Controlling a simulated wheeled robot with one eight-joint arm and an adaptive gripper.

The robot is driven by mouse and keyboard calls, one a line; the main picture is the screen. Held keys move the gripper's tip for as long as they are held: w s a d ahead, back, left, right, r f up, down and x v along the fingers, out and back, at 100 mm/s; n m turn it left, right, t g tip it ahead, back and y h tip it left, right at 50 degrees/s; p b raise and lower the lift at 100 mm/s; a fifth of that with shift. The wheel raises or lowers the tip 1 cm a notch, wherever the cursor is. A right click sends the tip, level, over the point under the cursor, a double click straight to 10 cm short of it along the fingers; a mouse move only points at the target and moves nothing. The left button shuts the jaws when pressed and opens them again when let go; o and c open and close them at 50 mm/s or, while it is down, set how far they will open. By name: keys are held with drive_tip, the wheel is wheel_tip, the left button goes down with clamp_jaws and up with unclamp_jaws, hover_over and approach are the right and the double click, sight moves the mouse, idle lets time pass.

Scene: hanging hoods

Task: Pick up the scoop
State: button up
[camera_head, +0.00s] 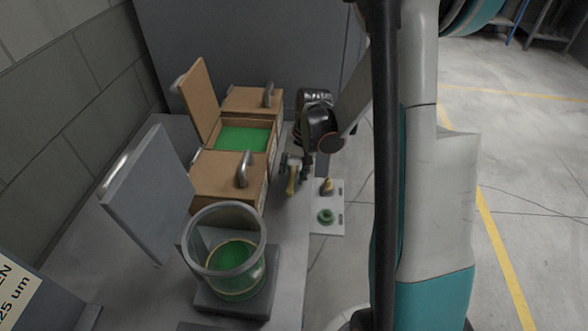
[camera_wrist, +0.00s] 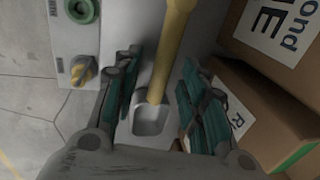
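The scoop has a yellow handle (camera_wrist: 170,45) and a pale grey bowl (camera_wrist: 150,118). In the wrist view it lies between the two green fingers of my gripper (camera_wrist: 162,95), with gaps on both sides. My gripper is open and nothing is clamped in it. In the head view my gripper (camera_head: 297,163) points down at the bench's right edge, and the yellow scoop handle (camera_head: 292,181) shows just below it. The scoop's bowl cannot be made out in the head view.
Brown boxes with metal handles stand left of my gripper, one open box (camera_head: 243,138) showing green contents. A glass jar with green contents (camera_head: 258,268) stands nearer. A pale panel (camera_head: 328,222) with a yellow knob and a green ring is at the bench's right edge.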

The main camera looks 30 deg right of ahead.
sight(293, 172)
drive_tip(key=shift+r, duration=0.1)
clamp_jaws()
wheel_tip(293, 172, up, 20)
drive_tip(key=p, duration=0.7)
